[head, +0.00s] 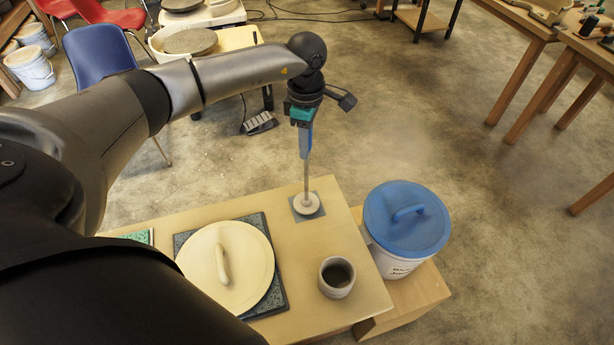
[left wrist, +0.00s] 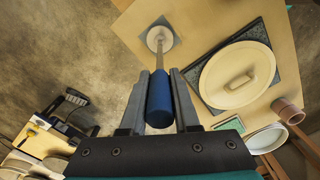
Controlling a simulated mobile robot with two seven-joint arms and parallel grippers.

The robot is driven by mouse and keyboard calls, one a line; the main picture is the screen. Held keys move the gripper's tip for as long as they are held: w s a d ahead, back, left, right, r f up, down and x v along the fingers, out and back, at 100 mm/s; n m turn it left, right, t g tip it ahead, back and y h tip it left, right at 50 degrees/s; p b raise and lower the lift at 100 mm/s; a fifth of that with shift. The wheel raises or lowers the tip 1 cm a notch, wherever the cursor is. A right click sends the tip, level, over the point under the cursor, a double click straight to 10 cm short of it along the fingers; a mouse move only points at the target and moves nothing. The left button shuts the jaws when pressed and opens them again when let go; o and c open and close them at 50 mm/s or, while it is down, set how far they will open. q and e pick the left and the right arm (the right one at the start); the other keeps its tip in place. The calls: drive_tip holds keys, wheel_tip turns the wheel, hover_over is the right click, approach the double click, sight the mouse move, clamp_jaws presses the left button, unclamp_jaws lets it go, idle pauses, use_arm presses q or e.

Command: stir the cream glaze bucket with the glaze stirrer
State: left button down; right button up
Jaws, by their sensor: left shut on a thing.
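My left gripper (head: 304,122) is shut on the blue handle of the glaze stirrer (head: 306,178), which hangs upright, disc down. The handle (left wrist: 160,98) also shows between the fingers in the left wrist view. The pale disc is over a small grey-green mat (head: 298,214); I cannot tell whether it touches. A white bucket with a blue lid (head: 408,222) stands right of the table; its label is not fully readable. A round pale-rimmed vessel (left wrist: 268,139) sits near the right edge of the left wrist view; I cannot tell if it is the cream glaze bucket. My right gripper is out of view.
A cream lid with a handle (head: 250,262) lies on a dark mat (head: 273,300) on the wooden table (head: 180,217). A cup (head: 337,277) stands near the table's front edge. A brownish cylinder (left wrist: 288,111) is beside the vessel. A blue chair (head: 98,54) stands behind my arm.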

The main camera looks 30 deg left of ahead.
use_arm(q)
drive_tip(key=shift+r+p, duration=1.9)
drive_tip(key=shift+r, duration=1)
